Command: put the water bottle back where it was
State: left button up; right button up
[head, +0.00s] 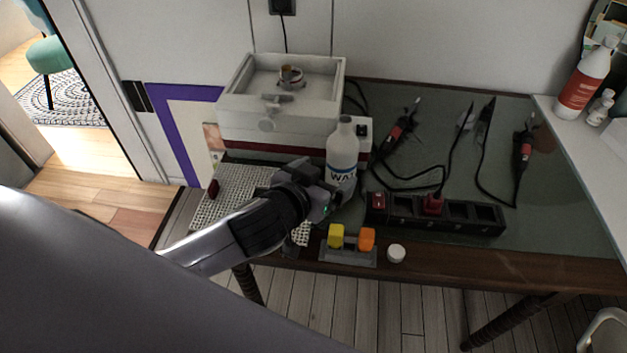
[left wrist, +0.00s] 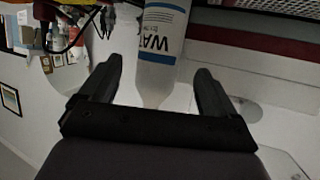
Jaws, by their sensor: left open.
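The water bottle (head: 342,155) is white and translucent, with "WAT" lettering and a blue band on its label. It stands upright on the green-topped table, in front of the white machine's right part. My left gripper (head: 325,195) is open at the bottle's lower left in the head view and partly hides its base. In the left wrist view the bottle (left wrist: 164,45) shows between the two spread fingers of the gripper (left wrist: 158,75), with gaps at both sides. I cannot tell whether a finger touches it. My right gripper is not in view.
The white machine (head: 250,130) stands behind the bottle, and a perforated mat (head: 235,185) lies left. A black power strip (head: 470,218) is right. Yellow (head: 336,236) and orange blocks (head: 367,239) and a white round piece (head: 397,253) sit near the front edge. Corded tools lie at the back right.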

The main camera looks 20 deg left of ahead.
pick_arm(q)
jog(key=v, duration=0.4)
jog(key=shift+r, duration=0.1)
dwell(0.5)
